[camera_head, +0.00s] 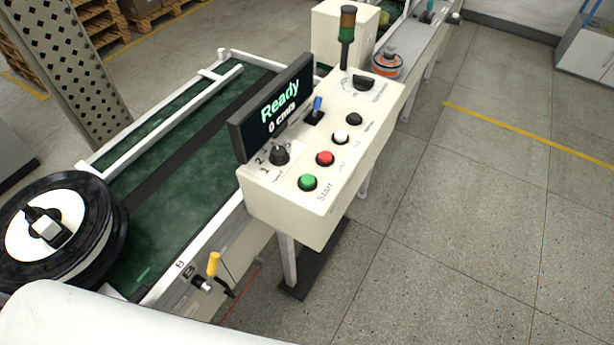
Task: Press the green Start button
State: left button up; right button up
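The green Start button (308,182) sits at the near end of the cream control box (292,218), with "Start" printed beside it. A red button (325,158), a white button (341,137) and a black button (353,119) run in a row behind it. A black screen (275,105) on the box reads "Ready" and "0 cm/s". Neither of my grippers is in view. A white rounded shape fills the lower left corner and looks like part of my body.
A green conveyor (185,170) runs left of the box, with a black-and-white wheel (90,205) at its near end. A yellow-handled lever (213,265) sticks out from the conveyor's side. A perforated post (80,65) stands behind. The floor (470,220) on the right is clear.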

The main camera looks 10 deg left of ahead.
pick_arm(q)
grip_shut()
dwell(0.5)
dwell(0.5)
